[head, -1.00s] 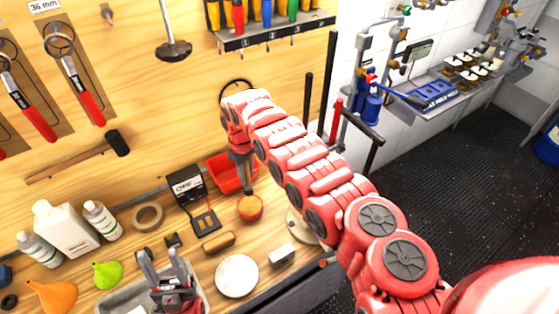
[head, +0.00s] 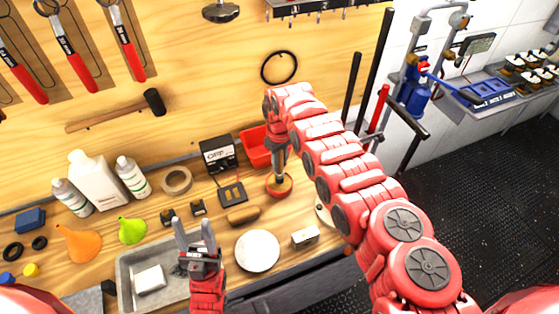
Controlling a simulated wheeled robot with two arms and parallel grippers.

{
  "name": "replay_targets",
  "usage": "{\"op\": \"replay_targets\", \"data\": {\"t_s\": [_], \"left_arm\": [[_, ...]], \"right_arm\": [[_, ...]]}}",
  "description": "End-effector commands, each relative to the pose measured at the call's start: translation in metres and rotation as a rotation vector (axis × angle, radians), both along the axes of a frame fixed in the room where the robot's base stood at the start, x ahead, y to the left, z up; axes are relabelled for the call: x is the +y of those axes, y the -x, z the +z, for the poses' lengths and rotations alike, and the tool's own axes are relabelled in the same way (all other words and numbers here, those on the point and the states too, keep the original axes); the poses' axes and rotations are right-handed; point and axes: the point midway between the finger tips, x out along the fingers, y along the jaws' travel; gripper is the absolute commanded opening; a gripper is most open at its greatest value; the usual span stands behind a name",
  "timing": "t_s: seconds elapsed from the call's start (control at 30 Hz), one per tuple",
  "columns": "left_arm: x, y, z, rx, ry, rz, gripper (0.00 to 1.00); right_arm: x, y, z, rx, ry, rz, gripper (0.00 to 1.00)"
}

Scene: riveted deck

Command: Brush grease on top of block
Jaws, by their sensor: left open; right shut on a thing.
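My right gripper (head: 279,148) is shut on a slim tool, whose lower end (head: 279,175) points down into a small round orange-brown pot (head: 279,193). The tool's tip is hidden in the pot. A small pale block (head: 305,237) with a dark mark on its side sits on the bench, right of a white round disc (head: 257,251). Another white block (head: 150,279) lies in a grey metal tray (head: 125,262). I cannot tell which is the task's block. My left gripper (head: 195,236) is open and empty, fingers up, over the tray's right part.
A brown wooden piece (head: 242,215), a black box (head: 218,155) and a red bin (head: 256,148) are near the pot. White bottles (head: 98,180), an orange funnel (head: 78,244) and a green funnel (head: 132,230) stand at the left. Tools hang on the wooden wall.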

Motion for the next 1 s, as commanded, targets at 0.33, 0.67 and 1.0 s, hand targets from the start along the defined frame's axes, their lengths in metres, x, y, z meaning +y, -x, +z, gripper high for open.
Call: {"op": "replay_targets", "data": {"t_s": [0.33, 0.67, 1.0], "left_arm": [[0.0, 0.0, 0.0005, 0.0, 0.0, 0.0, 0.5], [0.0001, 0.0, -0.0011, 0.0, 0.0, 0.0, 0.5], [0.0, 0.0001, -0.0052, 0.0, 0.0, 0.0, 0.5]], "right_arm": [[0.0001, 0.0, 0.0006, 0.0, 0.0, 0.0, 0.0], [0.0001, 0.0, -0.0012, 0.0, 0.0, 0.0, 0.0], [0.0002, 0.0001, -0.0055, 0.0, 0.0, 0.0, 0.0]]}}
